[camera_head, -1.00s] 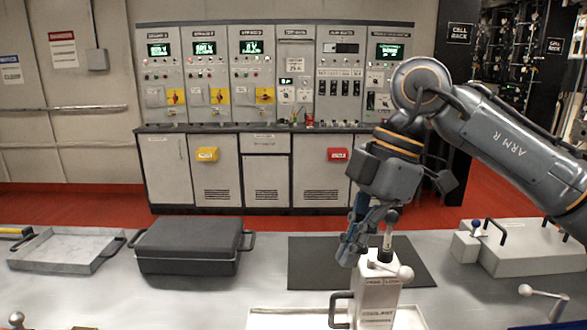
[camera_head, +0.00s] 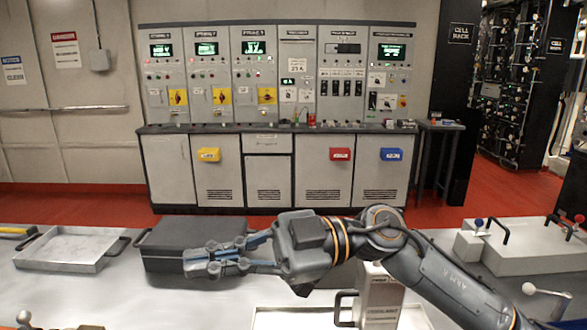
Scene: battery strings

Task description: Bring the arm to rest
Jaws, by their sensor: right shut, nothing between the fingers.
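My right arm comes in from the lower right and lies low across the bench, pointing left. Its right gripper (camera_head: 190,264) is shut and empty, with the fingers in front of the dark lidded case (camera_head: 160,237). The forearm passes in front of the white handled canister (camera_head: 382,300) and hides its top. I cannot tell whether the gripper touches the case. My left gripper is not in view.
A shallow metal tray (camera_head: 60,235) sits at the left of the bench. A grey block with handles (camera_head: 520,249) sits at the right. A pale tray (camera_head: 275,320) lies at the front. Control cabinets (camera_head: 270,172) stand behind, beyond the red floor.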

